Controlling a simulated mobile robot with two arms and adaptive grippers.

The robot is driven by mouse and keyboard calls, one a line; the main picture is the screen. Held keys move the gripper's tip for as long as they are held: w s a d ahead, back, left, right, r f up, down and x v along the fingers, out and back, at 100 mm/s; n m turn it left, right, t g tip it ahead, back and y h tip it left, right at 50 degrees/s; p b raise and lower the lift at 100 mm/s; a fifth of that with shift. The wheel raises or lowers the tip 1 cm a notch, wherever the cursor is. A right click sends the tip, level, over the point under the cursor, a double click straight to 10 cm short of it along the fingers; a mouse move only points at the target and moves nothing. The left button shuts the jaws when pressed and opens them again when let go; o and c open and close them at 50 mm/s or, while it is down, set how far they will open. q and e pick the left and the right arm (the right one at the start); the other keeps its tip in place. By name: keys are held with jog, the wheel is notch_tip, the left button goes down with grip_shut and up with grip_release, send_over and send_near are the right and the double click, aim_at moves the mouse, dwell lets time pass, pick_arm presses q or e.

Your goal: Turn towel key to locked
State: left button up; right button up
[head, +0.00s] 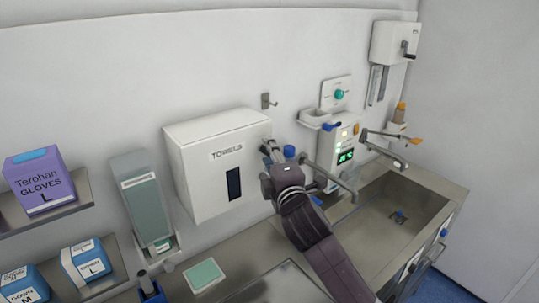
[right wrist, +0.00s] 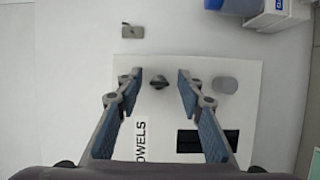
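The white towel dispenser (head: 205,193) hangs on the wall, marked TOWELS, with a dark window in its front. In the right wrist view its white front (right wrist: 215,70) fills the middle. The small dark towel key (right wrist: 159,82) sits on that front near its right edge, and a grey rounded piece (right wrist: 226,84) is beside it. My right gripper (head: 268,149) is at the dispenser's right side. In the wrist view its fingers (right wrist: 159,76) are open, one on each side of the key, with gaps between. Which way the key is turned I cannot tell. My left gripper is not in view.
A wall hook (head: 267,101) is just above and right of the dispenser. A control unit with green display (head: 344,155) and taps stand to the right, over a steel sink (head: 425,197). A soap-like dispenser (head: 146,205) and shelves with glove boxes (head: 40,180) are left.

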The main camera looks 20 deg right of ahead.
jog(key=shift+s, duration=0.1)
jog(key=s, duration=1.2)
jog(key=shift+a, duration=0.25)
jog(key=shift+w, duration=0.1)
